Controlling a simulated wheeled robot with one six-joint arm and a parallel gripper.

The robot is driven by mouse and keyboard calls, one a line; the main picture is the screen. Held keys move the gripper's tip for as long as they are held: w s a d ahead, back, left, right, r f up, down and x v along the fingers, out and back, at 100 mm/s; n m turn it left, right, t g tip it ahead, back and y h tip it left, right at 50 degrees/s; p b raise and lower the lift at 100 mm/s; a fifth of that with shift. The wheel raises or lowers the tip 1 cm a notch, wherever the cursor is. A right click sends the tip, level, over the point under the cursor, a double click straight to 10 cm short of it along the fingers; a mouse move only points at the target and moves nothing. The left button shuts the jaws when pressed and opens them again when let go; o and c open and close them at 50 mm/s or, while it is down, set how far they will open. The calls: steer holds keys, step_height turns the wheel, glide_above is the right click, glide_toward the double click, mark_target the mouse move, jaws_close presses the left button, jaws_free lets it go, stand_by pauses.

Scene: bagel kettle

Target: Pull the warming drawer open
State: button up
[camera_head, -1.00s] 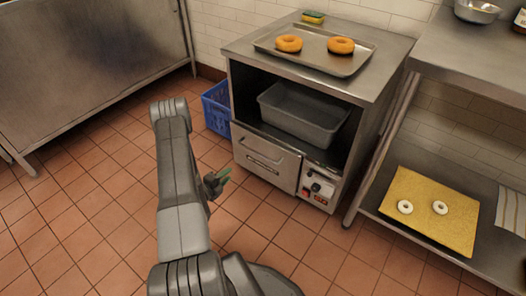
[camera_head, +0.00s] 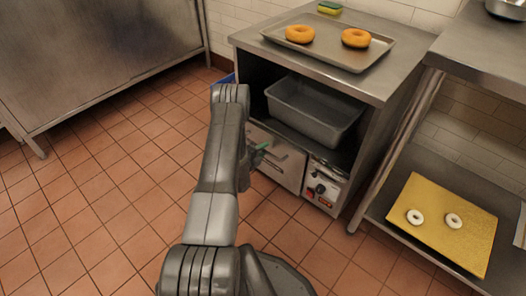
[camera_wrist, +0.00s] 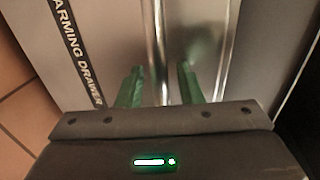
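The warming drawer (camera_head: 287,169) is a steel front low in the steel cabinet, and it looks closed. My arm covers its left part in the head view. In the wrist view the drawer front (camera_wrist: 110,40) fills most of the picture, with a dark "WARMING DRAWER" label strip (camera_wrist: 78,50), partly cut off. The shiny bar handle (camera_wrist: 158,45) runs up the picture in line with the gap between my green fingertips. My gripper (camera_wrist: 161,82) is open, with a finger on each side of the handle's line. I cannot tell whether they touch it. In the head view my gripper (camera_head: 259,152) is at the drawer front.
A control panel (camera_head: 323,188) with a knob and red switch is right of the drawer. A grey tub (camera_head: 315,112) sits in the opening above. A tray (camera_head: 375,58) with two bagels lies on top. A steel shelf unit stands right. Open tiled floor lies left.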

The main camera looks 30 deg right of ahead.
jaws_close()
steer(key=shift+a, duration=0.15)
steer(key=f+v, duration=0.3)
steer(key=v, duration=1.3)
steer(key=s+a+f+v, duration=0.1)
steer(key=f+v, duration=0.3)
steer(key=v, duration=1.2)
steer(key=shift+a+p, duration=0.45)
steer(key=shift+s+r, duration=0.1)
jaws_free()
